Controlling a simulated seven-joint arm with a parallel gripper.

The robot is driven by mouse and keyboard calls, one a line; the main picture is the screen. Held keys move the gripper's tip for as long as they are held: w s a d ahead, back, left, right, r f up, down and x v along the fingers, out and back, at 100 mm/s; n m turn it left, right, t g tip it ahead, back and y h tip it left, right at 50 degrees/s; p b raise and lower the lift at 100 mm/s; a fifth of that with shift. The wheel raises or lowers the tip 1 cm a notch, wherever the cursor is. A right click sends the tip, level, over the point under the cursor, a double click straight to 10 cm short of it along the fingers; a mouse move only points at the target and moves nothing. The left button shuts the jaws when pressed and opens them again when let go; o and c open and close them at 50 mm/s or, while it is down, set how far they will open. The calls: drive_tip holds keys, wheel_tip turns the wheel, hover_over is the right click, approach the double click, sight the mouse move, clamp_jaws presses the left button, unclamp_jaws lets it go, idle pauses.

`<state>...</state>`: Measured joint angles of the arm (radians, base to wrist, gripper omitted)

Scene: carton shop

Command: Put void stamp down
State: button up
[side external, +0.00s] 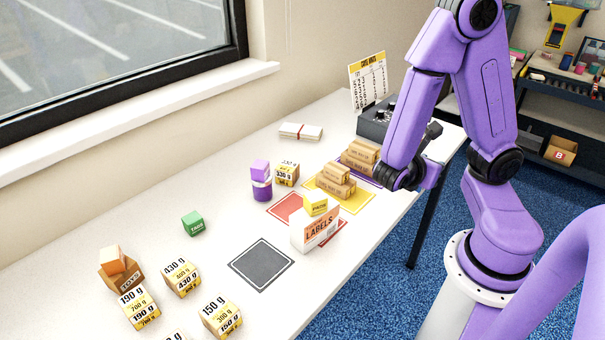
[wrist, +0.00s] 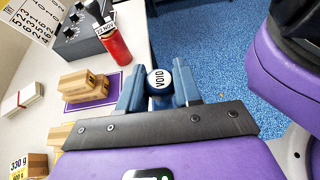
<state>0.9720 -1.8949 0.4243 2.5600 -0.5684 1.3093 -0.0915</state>
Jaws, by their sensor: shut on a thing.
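The void stamp (wrist: 158,79) has a round white top marked VOID and shows in the wrist view. My gripper (wrist: 159,92) is shut on it, with one blue finger on each side. In the wrist view the stamp appears against the blue floor by the table's edge; its lower end is hidden and its height cannot be told. In the side view my arm hides the stamp and the fingers.
A red cylinder (wrist: 117,48) labelled 22 NOV stands near a grey knobbed box (wrist: 88,32). Cartons (side external: 336,180) lie on coloured mats. A LABELS box (side external: 316,232) and purple cylinder (side external: 261,188) stand nearby. The dark square mat (side external: 261,264) is bare.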

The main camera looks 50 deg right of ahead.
drive_tip(key=shift+r, duration=2.65)
drive_tip(key=w+a+n+t+y, duration=0.1)
drive_tip(key=w+a+n+t, duration=0.2)
drive_tip(key=w, duration=0.4)
drive_tip(key=w+a+f+n+t+y, duration=0.1)
drive_tip(key=w+a+n+t, duration=0.3)
drive_tip(key=w, duration=0.4)
drive_tip(key=w+a+n+t+y, duration=0.1)
drive_tip(key=w+a+n+t, duration=0.2)
drive_tip(key=w, duration=0.4)
drive_tip(key=w+a+n+t+y, duration=0.4)
drive_tip(key=w+a+n+y, duration=0.6)
drive_tip(key=w+a, duration=0.35)
drive_tip(key=shift+m, duration=0.3)
drive_tip(key=shift+w+a+f, duration=0.5)
drive_tip(key=shift+w+f, duration=1.65)
drive_tip(key=shift+f, duration=0.7)
drive_tip(key=shift+w+a+f, duration=0.5)
drive_tip(key=shift+w+f, duration=1.7)
drive_tip(key=shift+f, duration=0.7)
drive_tip(key=shift+w+a+f, duration=0.5)
drive_tip(key=shift+w+f, duration=1.65)
drive_tip(key=shift+f, duration=0.7)
drive_tip(key=shift+f, duration=0.15)
